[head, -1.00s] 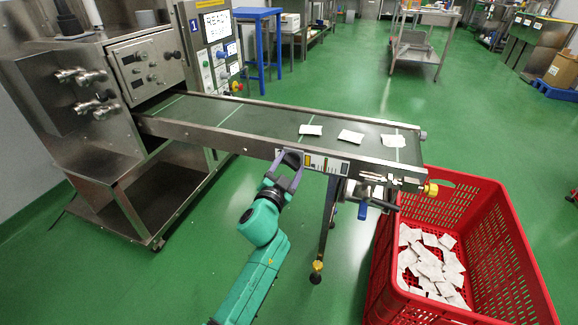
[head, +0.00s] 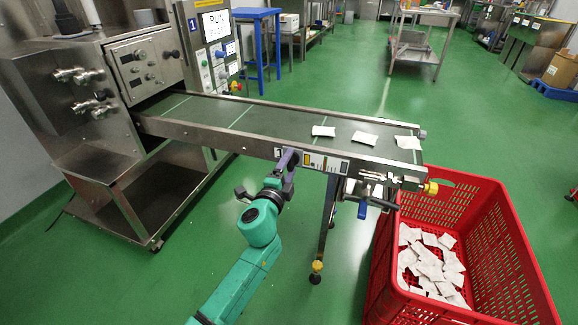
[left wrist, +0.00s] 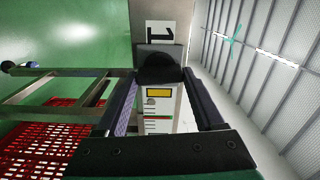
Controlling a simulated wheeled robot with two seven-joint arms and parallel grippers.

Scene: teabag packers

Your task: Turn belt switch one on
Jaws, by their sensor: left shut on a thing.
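Belt switch one is a black rotary knob (left wrist: 160,68) under a white plate marked 1 (left wrist: 161,34) in the left wrist view. My left gripper (head: 288,160) is at the left end of the control panel (head: 326,163) on the belt's near side, its fingers seen nearly edge-on. In the left wrist view its two fingers (left wrist: 158,76) are on either side of the knob, shut on it. In the head view the knob is hidden behind the fingers. My right gripper is not in view.
Several white teabags (head: 364,138) lie on the green conveyor belt (head: 270,122). A red crate (head: 510,225) with more teabags stands below the belt's right end. A steel machine (head: 95,95) with a display (head: 214,24) stands at the left. Green floor is free in front.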

